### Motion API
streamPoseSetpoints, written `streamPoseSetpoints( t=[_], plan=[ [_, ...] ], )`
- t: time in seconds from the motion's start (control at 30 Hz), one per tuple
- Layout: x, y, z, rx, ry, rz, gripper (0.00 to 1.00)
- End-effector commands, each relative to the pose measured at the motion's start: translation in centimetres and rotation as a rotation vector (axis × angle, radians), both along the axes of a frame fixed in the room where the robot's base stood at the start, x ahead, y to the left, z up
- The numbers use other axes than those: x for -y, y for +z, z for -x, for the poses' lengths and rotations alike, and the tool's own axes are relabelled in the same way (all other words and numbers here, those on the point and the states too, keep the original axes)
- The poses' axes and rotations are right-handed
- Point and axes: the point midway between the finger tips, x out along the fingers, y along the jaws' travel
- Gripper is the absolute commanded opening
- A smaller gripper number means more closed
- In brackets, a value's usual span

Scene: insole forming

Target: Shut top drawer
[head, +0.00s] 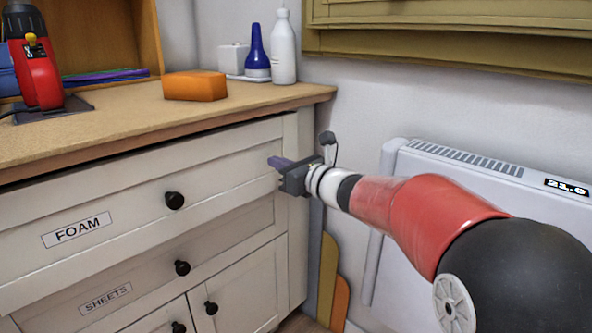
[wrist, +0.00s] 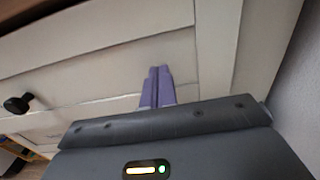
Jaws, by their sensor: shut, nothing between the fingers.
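The top drawer (head: 120,188) has a cream panelled front with a FOAM label (head: 77,230) and a round black knob (head: 174,201). A dark gap runs between its top edge and the worktop; I cannot tell how far out the drawer stands. My gripper (head: 274,162) is at the right end of the drawer front, with its purple fingers together and empty. In the wrist view the fingertips (wrist: 157,72) point at the drawer's panel (wrist: 120,75), and the knob (wrist: 18,103) is at the left. The tips look at or very near the panel; contact is unclear.
Below is a drawer labelled SHEETS (head: 106,297), then cupboard doors (head: 245,295). An orange block (head: 194,86), bottles (head: 283,50) and a red tool (head: 37,75) stand on the worktop (head: 120,118). A white heater (head: 440,165) is on the wall at the right.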

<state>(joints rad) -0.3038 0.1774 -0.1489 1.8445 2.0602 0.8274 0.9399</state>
Motion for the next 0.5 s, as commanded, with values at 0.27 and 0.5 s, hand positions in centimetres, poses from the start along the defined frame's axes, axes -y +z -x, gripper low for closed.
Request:
streamPoseSetpoints(
  t=[0.27,0.5],
  plan=[
    [-0.98,-0.02,-0.85,0.0,-0.001,0.001,0.0],
    [-0.97,-0.02,-0.87,0.0,-0.001,0.001,0.0]
  ],
)
